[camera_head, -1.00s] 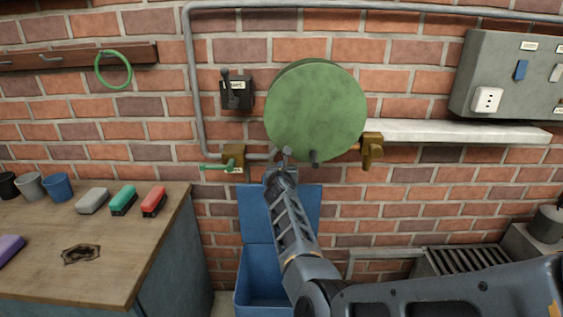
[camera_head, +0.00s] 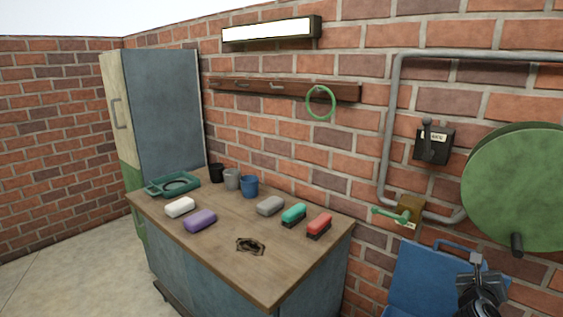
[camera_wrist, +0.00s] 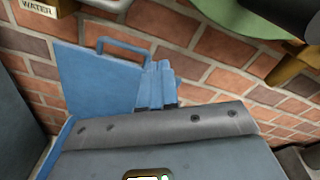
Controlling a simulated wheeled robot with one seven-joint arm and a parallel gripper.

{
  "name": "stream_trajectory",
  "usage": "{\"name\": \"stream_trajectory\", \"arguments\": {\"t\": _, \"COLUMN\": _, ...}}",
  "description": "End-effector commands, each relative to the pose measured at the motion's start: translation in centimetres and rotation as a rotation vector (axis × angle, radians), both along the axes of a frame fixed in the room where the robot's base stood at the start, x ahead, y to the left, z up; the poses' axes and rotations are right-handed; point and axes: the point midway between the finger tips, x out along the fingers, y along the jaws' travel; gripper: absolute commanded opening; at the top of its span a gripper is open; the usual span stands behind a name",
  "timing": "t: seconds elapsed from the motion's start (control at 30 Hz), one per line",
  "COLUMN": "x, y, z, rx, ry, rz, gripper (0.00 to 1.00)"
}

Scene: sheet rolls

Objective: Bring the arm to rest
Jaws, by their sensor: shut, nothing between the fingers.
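My gripper (camera_head: 477,260) is at the lower right of the head view, in front of the open blue bin (camera_head: 415,275). In the wrist view my gripper (camera_wrist: 157,68) points toward the bin's raised blue lid (camera_wrist: 90,75), with its fingers together and empty. Most of my arm is outside the head view. The green round disc (camera_head: 525,185) on the wall is to the right of and above my gripper, apart from it.
A wooden workbench (camera_head: 215,245) at left holds cups, a green tray (camera_head: 172,185) and several coloured blocks. A green-handled valve (camera_head: 405,212) and switch box (camera_head: 434,145) are on the brick wall. A tall cabinet (camera_head: 160,110) stands at the back left.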

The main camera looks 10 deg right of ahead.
Motion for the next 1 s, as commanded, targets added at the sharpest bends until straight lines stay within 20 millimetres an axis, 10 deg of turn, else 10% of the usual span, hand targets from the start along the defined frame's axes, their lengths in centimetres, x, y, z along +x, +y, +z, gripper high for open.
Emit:
{"name": "stream_trajectory", "arguments": {"t": 0.5, "x": -15.4, "y": 12.3, "z": -3.0, "rx": -0.856, "ry": 0.69, "rz": 0.28, "gripper": 0.0}}
{"name": "stream_trajectory", "arguments": {"t": 1.0, "x": -30.2, "y": 27.9, "z": -1.1, "rx": -1.638, "ry": 1.097, "rz": 0.581, "gripper": 0.0}}
